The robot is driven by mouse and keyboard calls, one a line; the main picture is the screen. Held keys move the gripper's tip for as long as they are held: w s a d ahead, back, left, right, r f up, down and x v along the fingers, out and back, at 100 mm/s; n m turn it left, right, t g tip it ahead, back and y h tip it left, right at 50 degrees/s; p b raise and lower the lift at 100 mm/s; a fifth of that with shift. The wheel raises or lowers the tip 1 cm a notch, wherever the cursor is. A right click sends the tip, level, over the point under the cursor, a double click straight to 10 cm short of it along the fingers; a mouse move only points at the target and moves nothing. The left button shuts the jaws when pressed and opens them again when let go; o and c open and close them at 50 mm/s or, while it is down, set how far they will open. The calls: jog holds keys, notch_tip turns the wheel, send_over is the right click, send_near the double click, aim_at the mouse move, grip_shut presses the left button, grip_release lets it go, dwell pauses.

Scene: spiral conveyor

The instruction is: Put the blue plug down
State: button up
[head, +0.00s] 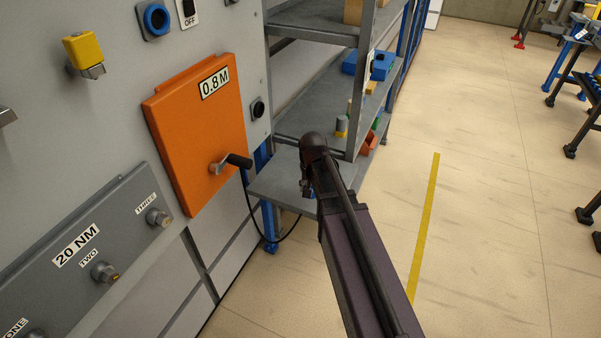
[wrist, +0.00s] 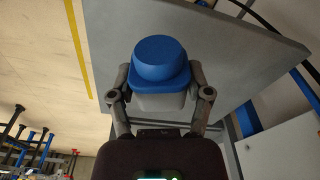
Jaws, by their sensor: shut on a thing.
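The blue plug (wrist: 160,58) has a round blue cap over a blue flange and a light grey lower body. My gripper (wrist: 159,80) is shut on it, with one finger on each side. In the wrist view a grey shelf board (wrist: 222,55) lies behind the plug; whether they touch cannot be told. In the head view my arm ends over the front end of this low shelf board (head: 272,187) and hides most of the gripper. A speck of blue shows beside the arm there.
Left is a grey panel with an orange door (head: 195,130), its crank handle (head: 232,163), a yellow knob (head: 83,50) and a blue ring socket (head: 155,19). The shelf rack's upright (head: 362,100) stands close to my arm. Small parts lie on the middle shelf.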

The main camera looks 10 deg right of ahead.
jog(key=n, duration=0.5)
jog(key=shift+s+d+r+y, duration=0.1)
jog(key=shift+d+y, duration=0.15)
jog(key=shift+y, duration=0.05)
jog(key=b, duration=0.1)
send_over(300, 172)
jog(key=s, duration=0.2)
jog(key=shift+w+f, duration=0.1)
jog(key=shift+f, duration=0.6)
jog(key=shift+w+f, duration=0.1)
jog(key=shift+w, duration=0.55)
notch_tip(300, 172, down, 4)
jog(key=b, duration=0.4)
jog(key=shift+r, duration=0.25)
jog(key=shift+f, duration=0.15)
jog(key=o, duration=1.2)
